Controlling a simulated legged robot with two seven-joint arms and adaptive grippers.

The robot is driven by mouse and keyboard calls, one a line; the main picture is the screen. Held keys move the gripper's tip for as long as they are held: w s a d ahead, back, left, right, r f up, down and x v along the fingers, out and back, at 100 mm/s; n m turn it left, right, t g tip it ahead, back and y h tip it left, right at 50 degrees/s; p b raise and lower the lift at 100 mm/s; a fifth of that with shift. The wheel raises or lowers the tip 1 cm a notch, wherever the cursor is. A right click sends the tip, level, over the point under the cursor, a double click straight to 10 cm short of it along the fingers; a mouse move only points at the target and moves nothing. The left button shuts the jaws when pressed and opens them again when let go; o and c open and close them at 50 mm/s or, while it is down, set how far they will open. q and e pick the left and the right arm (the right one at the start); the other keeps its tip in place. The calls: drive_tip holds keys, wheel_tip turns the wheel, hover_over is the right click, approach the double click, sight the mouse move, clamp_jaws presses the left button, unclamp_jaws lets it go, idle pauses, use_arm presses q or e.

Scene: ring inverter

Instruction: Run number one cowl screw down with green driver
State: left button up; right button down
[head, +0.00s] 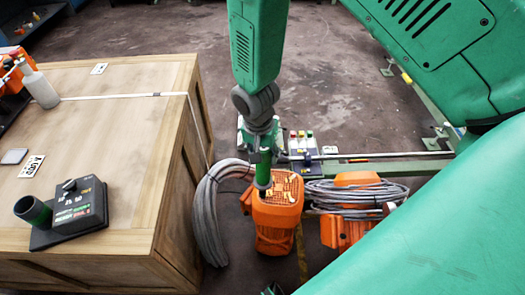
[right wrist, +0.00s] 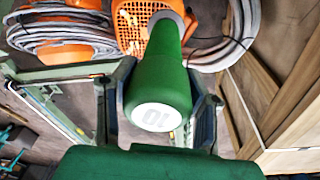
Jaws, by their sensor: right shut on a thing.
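The green driver (head: 263,176) is held nose down over the left orange unit, whose grille-topped orange cowl (head: 286,190) carries small yellow marks. My right gripper (head: 262,150) is shut on the driver. My left gripper is not in view.
Grey hose (head: 207,215) lies between crate and unit. A second orange unit (head: 345,230) with coiled cable stands right. Open floor lies behind.

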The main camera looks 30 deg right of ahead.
drive_tip(key=shift+s+r, duration=0.1)
drive_tip(key=shift+r, duration=0.05)
idle(0.6)
drive_tip(key=shift+p, duration=0.5)
drive_tip(key=shift+f+b, duration=0.55)
drive_tip(key=shift+f, duration=0.35)
idle(1.2)
drive_tip(key=shift+f+p, duration=0.25)
drive_tip(key=shift+p, duration=0.05)
idle(1.5)
drive_tip(key=shift+r, duration=0.1)
drive_tip(key=shift+r+p, duration=2.25)
drive_tip(key=shift+r, duration=0.2)
